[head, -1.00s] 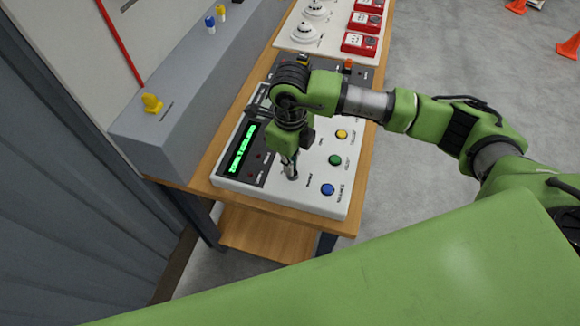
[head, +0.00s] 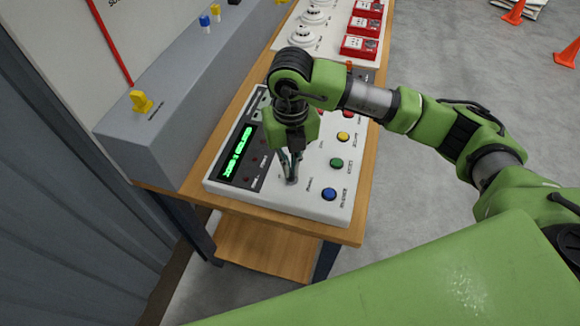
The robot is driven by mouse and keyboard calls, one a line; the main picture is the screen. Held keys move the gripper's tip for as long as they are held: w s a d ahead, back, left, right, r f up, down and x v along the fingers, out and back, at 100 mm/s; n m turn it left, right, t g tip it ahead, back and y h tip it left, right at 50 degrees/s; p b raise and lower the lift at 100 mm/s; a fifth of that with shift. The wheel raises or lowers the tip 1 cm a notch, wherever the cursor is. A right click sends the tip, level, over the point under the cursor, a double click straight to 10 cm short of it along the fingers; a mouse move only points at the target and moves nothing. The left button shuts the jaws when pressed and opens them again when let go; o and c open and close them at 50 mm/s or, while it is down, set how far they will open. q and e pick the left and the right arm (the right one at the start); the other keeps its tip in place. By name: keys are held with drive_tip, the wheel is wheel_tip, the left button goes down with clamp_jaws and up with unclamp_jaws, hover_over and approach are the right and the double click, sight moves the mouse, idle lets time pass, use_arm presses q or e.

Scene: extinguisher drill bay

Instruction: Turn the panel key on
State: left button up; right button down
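The white control panel (head: 222,188) lies on the wooden table, with a lit green display (head: 238,150) and a blue (head: 329,194), a green (head: 336,163) and a yellow button (head: 343,136) on its right side. My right gripper (head: 291,176) points down at the panel's front middle, between the display and the buttons. Its fingertips are at a small metallic part on the panel face, probably the key switch. The fingers largely cover it, so I cannot tell the key's angle or whether they grip it. My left gripper is not in view.
Red call-point boxes (head: 358,47) and white round detectors (head: 301,33) stand behind the panel. A grey ledge (head: 140,150) with a yellow knob (head: 141,101) runs along the left. Orange cones (head: 567,53) stand on the open floor at right.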

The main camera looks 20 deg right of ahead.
idle(0.4)
drive_tip(key=c, duration=2.3)
unclamp_jaws()
wheel_tip(320, 180, up, 12)
drive_tip(key=shift+r, duration=0.1)
